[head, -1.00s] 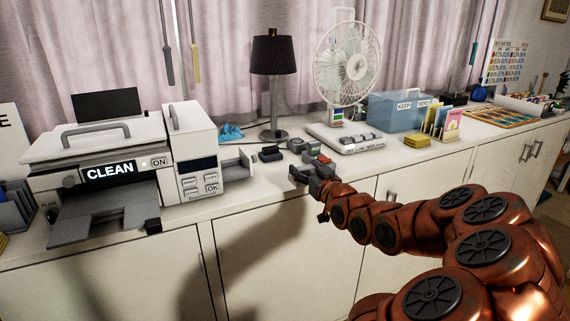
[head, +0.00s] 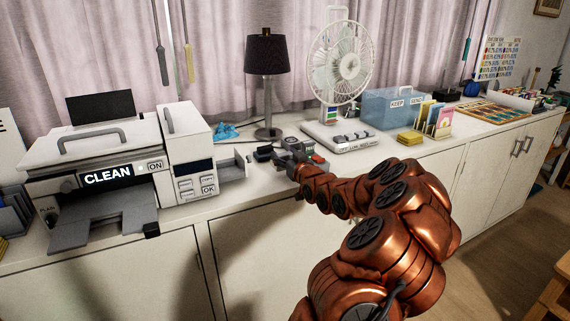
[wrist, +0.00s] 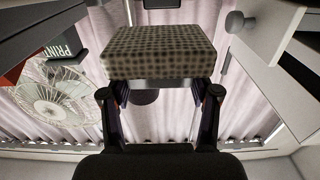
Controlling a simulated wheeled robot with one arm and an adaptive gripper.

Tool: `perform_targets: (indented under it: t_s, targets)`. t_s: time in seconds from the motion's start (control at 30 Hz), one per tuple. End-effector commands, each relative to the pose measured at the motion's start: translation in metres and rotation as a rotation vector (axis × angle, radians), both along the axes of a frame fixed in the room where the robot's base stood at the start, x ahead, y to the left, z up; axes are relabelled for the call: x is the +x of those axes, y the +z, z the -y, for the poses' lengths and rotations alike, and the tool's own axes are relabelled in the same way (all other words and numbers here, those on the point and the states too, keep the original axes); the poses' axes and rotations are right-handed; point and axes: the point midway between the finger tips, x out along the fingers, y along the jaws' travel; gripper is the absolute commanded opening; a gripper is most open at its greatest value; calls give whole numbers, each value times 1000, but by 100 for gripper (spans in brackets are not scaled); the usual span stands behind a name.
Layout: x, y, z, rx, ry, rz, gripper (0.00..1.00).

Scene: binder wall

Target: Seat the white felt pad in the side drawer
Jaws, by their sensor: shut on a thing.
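My gripper (head: 283,158) is over the counter, just right of the printer. In the wrist view its two fingers (wrist: 160,92) are shut on a block with a pale, dark-dotted face (wrist: 158,50), which looks like the felt pad; it is in shadow, so its white is not clear. In the head view I cannot make out the pad at the gripper. The side drawer (head: 233,167) stands open from the right side of the printer (head: 187,160), left of and apart from my gripper. A pale drawer-like part with a round knob (wrist: 236,21) shows at the wrist view's upper right.
Small dark items (head: 264,153) lie close to my gripper. A lamp (head: 267,85) and a fan (head: 339,65) stand behind it. A blue box (head: 392,110) and yellow pads (head: 410,137) are further right. The counter's front strip is mostly clear.

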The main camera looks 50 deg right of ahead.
Motion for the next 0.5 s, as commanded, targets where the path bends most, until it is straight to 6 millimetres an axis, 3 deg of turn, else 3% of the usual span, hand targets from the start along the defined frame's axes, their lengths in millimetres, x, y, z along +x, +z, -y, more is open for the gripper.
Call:
perform_targets:
  t_s: [0.5]
  targets:
    - [0, -35, 1, 0, -1, 1, 26]
